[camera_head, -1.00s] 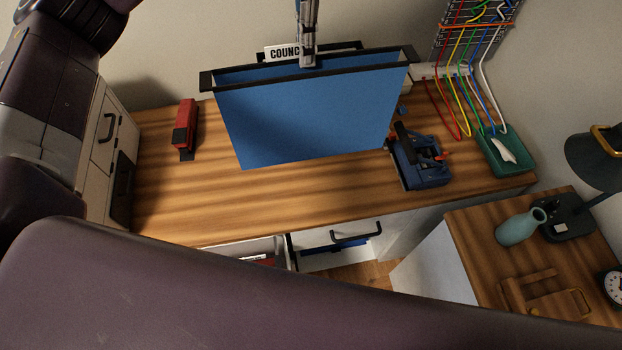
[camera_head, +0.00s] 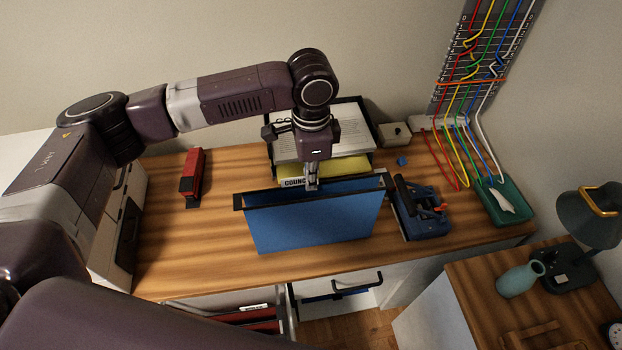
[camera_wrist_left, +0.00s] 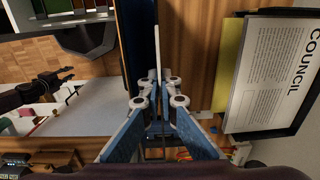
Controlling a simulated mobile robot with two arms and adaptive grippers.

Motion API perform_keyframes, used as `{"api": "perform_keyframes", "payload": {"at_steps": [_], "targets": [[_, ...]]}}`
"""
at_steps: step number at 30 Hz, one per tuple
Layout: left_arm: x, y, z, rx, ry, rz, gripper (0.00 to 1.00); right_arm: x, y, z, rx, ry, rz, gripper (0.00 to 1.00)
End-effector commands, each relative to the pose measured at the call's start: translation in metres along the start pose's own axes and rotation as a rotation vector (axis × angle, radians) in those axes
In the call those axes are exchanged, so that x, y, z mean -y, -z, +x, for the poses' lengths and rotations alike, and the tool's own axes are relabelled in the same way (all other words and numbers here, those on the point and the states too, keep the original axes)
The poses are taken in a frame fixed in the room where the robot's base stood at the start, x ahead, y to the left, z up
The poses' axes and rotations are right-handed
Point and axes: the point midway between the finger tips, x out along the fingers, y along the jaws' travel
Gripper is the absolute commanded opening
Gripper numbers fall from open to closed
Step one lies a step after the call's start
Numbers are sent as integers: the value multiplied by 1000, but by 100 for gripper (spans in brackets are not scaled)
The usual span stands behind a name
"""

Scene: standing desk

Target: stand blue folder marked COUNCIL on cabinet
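The blue folder (camera_head: 315,222) hangs upright over the wooden desk, long side across the picture. In the left wrist view, the folder (camera_wrist_left: 131,40) is a dark blue strip by the fingers (camera_wrist_left: 157,88), with the label edge-on. I cannot tell if its bottom touches the desk. A pale cabinet (camera_head: 108,225) is at left; a wood-topped white cabinet (camera_head: 440,315) is at lower right. My right gripper (camera_wrist_left: 58,80) appears open and empty in the left wrist view.
A tray of papers (camera_head: 345,135) stands behind the folder. A red stapler (camera_head: 193,175) lies left, a blue hole punch (camera_head: 421,212) right. An open drawer (camera_head: 245,312) holds red folders. A teal vase (camera_head: 520,279) and dark lamp (camera_head: 588,216) occupy the right cabinet's top.

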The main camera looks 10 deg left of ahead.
Motion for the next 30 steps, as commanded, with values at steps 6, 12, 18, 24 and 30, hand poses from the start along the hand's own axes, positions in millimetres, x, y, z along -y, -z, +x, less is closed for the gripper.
{"api": "perform_keyframes", "payload": {"at_steps": [6,12,18,24,30], "targets": [[0,0,13,-1,1,2,0,4,0,-3,1,5,0,25],[0,0,13,-1,0,1,0,7,0,-3,1,8,0,25],[0,0,15,-1,1,1,14,7,0,-4,1,8,0,25],[0,0,15,0,1,1,22,7,0,-4,1,8,0,25],[0,0,14,-1,1,1,22,4,0,-2,1,5,-1,25]]}}
